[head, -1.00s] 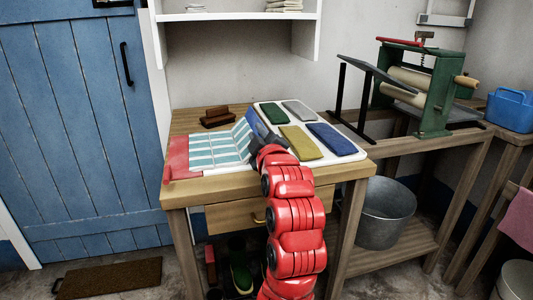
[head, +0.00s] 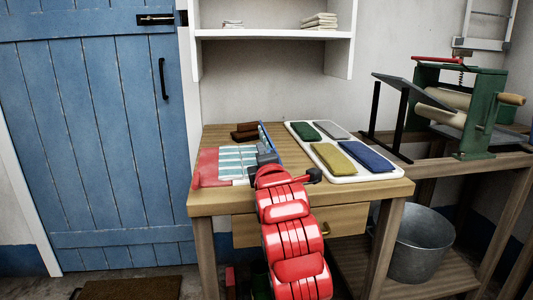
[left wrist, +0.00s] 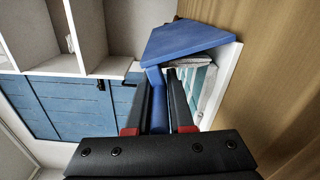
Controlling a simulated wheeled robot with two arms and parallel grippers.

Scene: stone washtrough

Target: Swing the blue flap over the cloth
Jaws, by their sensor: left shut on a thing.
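The striped teal-and-white cloth (head: 238,158) lies flat on the folding board on the wooden table. The board's red flap (head: 207,167) is at its left. The blue flap (head: 268,141) stands steeply raised along the cloth's right side, seen nearly edge-on. My left gripper (head: 266,160) is at the near end of the blue flap. In the left wrist view my left gripper (left wrist: 160,95) is shut on the blue flap's bar (left wrist: 158,112), with the blue panel (left wrist: 185,40) beyond and the cloth (left wrist: 200,82) partly showing beneath. My right gripper is not in view.
A white tray (head: 341,176) with several coloured pads stands to the right on the table. Brown blocks (head: 246,131) lie behind the board. A green mangle (head: 482,115) stands on a bench further right, with a metal bucket (head: 420,245) below.

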